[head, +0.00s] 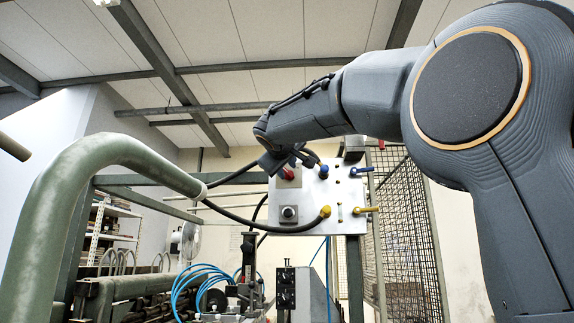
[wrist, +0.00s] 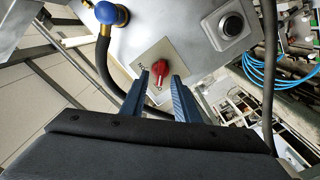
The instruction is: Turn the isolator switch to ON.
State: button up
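The isolator switch is a red knob (wrist: 160,68) on a small pale label plate (wrist: 143,62) with dark lettering, partly hidden, so I cannot read its setting. The red knob also shows in the head view (head: 288,174), on the light panel (head: 305,215), just below my gripper. My gripper (wrist: 163,80) is open in the wrist view, with its two blue-grey fingers apart. The knob shows between the fingertips, at or just beyond them. I cannot tell whether either finger touches it.
A round dark button (wrist: 231,26) sits beside the switch. A blue hose fitting (head: 323,172) and a yellow one (head: 325,211) carry black hoses close by. Valve levers (head: 366,210) stick out at the panel's right edge. A thick green pipe (head: 100,155) stands at left.

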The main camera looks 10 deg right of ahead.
jog(key=shift+p+x, duration=0.3)
jog(key=shift+x, duration=0.6)
jog(key=shift+c, duration=0.4)
grip_shut()
